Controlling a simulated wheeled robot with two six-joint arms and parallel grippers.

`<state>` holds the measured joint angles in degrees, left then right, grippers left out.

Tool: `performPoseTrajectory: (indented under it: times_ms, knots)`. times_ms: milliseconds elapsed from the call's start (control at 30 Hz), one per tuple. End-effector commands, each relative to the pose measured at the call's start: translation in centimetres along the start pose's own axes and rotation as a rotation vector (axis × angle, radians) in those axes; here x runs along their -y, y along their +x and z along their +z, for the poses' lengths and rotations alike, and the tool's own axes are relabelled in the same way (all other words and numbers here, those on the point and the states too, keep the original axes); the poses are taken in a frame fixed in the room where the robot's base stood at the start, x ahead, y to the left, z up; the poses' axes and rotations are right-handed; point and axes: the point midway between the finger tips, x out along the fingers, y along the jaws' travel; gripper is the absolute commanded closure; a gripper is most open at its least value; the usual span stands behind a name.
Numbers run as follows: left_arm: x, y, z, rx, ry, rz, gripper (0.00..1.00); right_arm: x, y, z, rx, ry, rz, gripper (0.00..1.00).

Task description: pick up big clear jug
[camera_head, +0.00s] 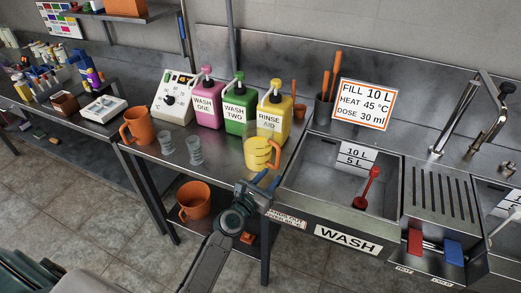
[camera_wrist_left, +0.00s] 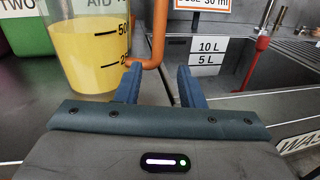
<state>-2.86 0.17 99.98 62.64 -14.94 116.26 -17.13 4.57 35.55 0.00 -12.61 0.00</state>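The big clear jug (camera_head: 259,154) stands upright near the front right of the steel table. It looks yellow, with dark level marks and an orange-yellow handle on its right side. In the left wrist view the jug (camera_wrist_left: 87,60) fills the upper left, and its orange handle (camera_wrist_left: 159,35) lies just beyond the fingertips. My left gripper (camera_head: 261,181) is at the table's front edge, in front of and below the jug. Its blue fingers (camera_wrist_left: 158,72) are apart with nothing held between them. My right gripper is not in view.
Two small clear cups (camera_head: 195,151) and an orange jug (camera_head: 138,127) stand to the left. Pink, green and yellow (camera_head: 274,115) pump bottles stand behind. The wash sink (camera_head: 325,185) is to the right. Another orange jug (camera_head: 194,201) is on the lower shelf.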

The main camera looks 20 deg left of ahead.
Motion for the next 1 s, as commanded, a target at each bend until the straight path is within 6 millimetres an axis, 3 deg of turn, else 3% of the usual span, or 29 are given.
performPoseTrajectory:
  times_ms: [433,733,900,1000]
  knots:
    - [-0.3,5.2,0.5,-0.001,0.001,-0.001,0.65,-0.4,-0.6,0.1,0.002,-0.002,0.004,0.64]
    - [-0.3,5.7,0.4,-0.001,0.002,-0.001,0.65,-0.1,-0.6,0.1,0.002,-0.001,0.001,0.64]
    - [-0.3,5.7,0.4,-0.001,0.002,-0.001,0.96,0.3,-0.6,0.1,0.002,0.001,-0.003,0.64]
    - [-0.3,5.7,0.4,-0.002,0.002,-0.001,1.0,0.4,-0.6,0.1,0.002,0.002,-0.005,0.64]
